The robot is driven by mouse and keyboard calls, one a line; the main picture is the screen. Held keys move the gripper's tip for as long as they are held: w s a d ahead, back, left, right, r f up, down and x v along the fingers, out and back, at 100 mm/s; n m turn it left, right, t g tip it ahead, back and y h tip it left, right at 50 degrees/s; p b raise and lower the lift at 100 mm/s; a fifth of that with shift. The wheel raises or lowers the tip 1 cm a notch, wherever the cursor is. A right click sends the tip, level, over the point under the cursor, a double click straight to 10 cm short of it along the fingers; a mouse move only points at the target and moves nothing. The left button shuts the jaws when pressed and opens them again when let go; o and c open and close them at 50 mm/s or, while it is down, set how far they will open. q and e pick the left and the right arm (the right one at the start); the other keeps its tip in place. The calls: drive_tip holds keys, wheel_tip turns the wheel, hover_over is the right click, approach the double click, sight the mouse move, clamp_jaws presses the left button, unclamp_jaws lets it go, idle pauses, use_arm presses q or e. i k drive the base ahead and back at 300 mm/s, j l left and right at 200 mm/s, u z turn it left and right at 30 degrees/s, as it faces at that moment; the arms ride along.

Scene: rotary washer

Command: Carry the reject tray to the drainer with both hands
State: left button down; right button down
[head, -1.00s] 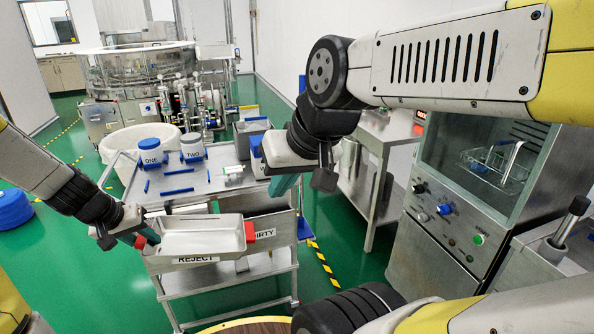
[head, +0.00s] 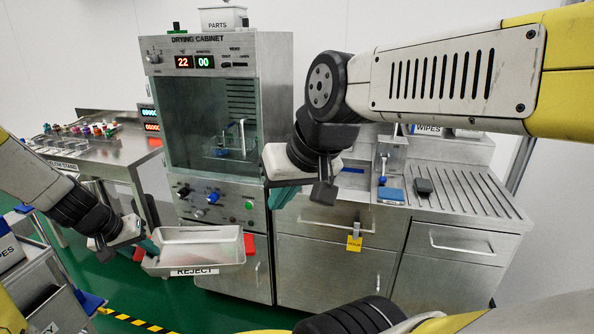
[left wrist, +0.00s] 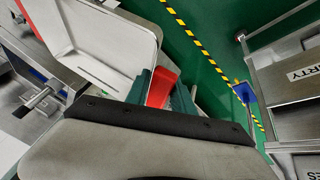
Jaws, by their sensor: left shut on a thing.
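The reject tray (head: 200,252) is a shallow metal tray labelled REJECT, with a red handle at each end. It hangs in the air in front of the drying cabinet and looks roughly level. My left gripper (head: 143,250) is shut on its left red handle; the left wrist view shows this handle (left wrist: 162,88) between the teal fingers. The right red handle (head: 249,245) is free. My right gripper (head: 295,192) is above and right of that handle, apart from the tray; its finger gap is not clear. The drainer (head: 465,192), a grooved metal board, is on the counter at right.
The drying cabinet (head: 215,120) stands behind the tray. A blue sponge (head: 391,196) and a dark object (head: 424,186) lie by the drainer's left edge. A steel table (head: 95,150) with small coloured parts is at left. A cart (head: 45,290) is at lower left.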

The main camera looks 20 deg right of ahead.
sight(475, 192)
drive_tip(key=l+z, duration=0.4)
drive_tip(key=i+l+z, duration=0.1)
drive_tip(key=l+z, duration=0.3)
drive_tip(key=i+l+z, duration=0.1)
drive_tip(key=l+z, duration=0.25)
drive_tip(key=i+l, duration=0.15)
drive_tip(key=l, duration=0.2)
drive_tip(key=i+l, duration=0.15)
drive_tip(key=l, duration=0.2)
drive_tip(key=i+l, duration=0.1)
drive_tip(key=l, duration=0.2)
drive_tip(key=i+l, duration=0.15)
drive_tip(key=l, duration=0.2)
drive_tip(key=i+l, duration=0.15)
drive_tip(key=l, duration=0.2)
